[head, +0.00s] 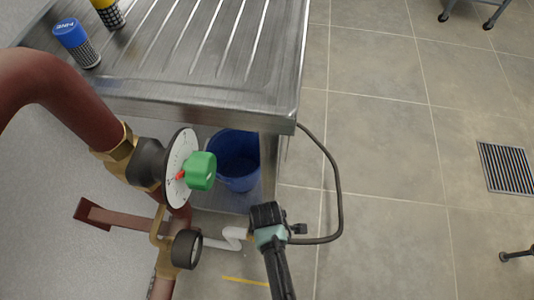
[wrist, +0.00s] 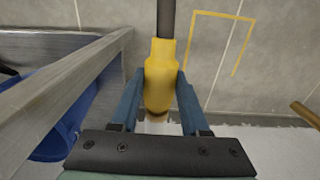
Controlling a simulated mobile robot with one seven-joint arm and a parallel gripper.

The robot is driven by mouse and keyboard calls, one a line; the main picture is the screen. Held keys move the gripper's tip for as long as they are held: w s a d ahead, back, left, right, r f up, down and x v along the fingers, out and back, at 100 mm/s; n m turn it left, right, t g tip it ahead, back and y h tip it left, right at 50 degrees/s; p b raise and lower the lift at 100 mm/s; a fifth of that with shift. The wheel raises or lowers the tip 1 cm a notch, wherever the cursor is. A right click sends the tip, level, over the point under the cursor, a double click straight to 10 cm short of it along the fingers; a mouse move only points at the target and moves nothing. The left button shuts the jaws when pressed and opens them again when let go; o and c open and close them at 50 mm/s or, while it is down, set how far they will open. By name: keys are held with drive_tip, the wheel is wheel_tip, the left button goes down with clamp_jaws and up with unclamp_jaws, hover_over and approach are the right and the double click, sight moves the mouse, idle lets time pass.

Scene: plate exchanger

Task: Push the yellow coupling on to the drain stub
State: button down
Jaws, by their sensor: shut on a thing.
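The yellow coupling (wrist: 159,72) sits between the two blue fingers of my gripper (wrist: 160,85) in the wrist view. A black hose (wrist: 166,18) runs from its far end. A small brownish, copper-coloured end (wrist: 157,117) shows at the coupling's near end, possibly the drain stub. I cannot tell whether the coupling is seated around it or only touching it. In the head view my gripper (head: 267,217) is low, right of the pipework and below the bench corner. The hose (head: 339,190) loops from it up to the bench; the coupling is hidden there.
A steel bench (head: 200,60) stands above, with a blue bucket (head: 236,160) under it. Dark red pipes, a dial valve with a green knob (head: 200,171) and a white pipe (head: 228,240) are on the left.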

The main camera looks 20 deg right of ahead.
drive_tip(key=shift+w+a+r+p, duration=0.1)
drive_tip(key=shift+w+a+p, duration=0.4)
drive_tip(key=shift+w+a, duration=0.25)
idle(1.8)
drive_tip(key=shift+c, duration=1.6)
unclamp_jaws()
drive_tip(key=shift+a, duration=0.1)
drive_tip(key=r+p, duration=0.3)
drive_tip(key=p, duration=0.1)
drive_tip(key=shift+s+r, duration=0.3)
drive_tip(key=r+p, duration=0.6)
drive_tip(key=shift+d+r+p, duration=0.2)
drive_tip(key=shift+p, duration=0.1)
drive_tip(key=shift+f, duration=0.1)
drive_tip(key=s+d, duration=0.8)
drive_tip(key=d, duration=0.4)
drive_tip(key=shift+s+d+p, duration=0.25)
drive_tip(key=shift+p, duration=0.1)
